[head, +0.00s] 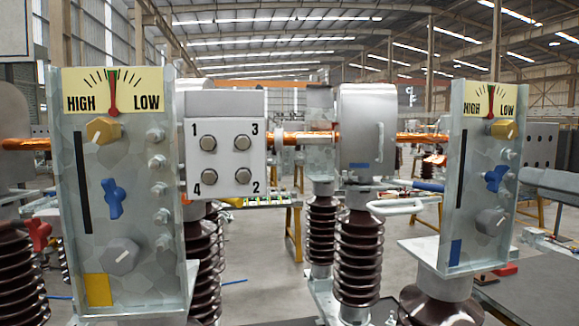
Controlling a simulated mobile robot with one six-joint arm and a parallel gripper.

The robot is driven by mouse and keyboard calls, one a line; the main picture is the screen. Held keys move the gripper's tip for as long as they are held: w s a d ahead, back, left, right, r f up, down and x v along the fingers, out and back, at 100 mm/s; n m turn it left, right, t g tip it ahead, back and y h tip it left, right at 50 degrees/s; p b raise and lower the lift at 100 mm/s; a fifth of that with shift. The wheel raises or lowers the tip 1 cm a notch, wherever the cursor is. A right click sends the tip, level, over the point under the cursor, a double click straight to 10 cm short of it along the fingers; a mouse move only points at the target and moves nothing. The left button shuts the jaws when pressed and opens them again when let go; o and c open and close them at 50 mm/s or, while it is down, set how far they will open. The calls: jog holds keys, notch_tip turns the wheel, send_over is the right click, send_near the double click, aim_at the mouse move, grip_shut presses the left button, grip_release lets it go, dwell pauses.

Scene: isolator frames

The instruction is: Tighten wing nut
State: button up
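A blue wing nut (113,198) sits on the left galvanized plate (75,255), below an orange knob (103,130) and above a grey knob (121,256). A second blue wing nut (495,179) sits on the right plate (465,215), between an orange knob (503,130) and a grey knob (491,221). A red wing nut (38,233) shows at the far left, beside the left plate. Each plate has a HIGH/LOW dial on top; the left pointer stands upright near the middle. My gripper does not show. How tight the nuts are cannot be seen.
A white plate (222,143) with bolts numbered 1 to 4 stands right of the left plate. Hex bolts (158,188) stick out along the left plate's right side. Brown ribbed insulators (357,245) stand behind and below. Grey floor (265,265) shows between the two plates.

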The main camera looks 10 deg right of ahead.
aim_at(504, 177)
jog(key=w, duration=0.8)
jog(key=shift+a, duration=0.3)
grip_shut()
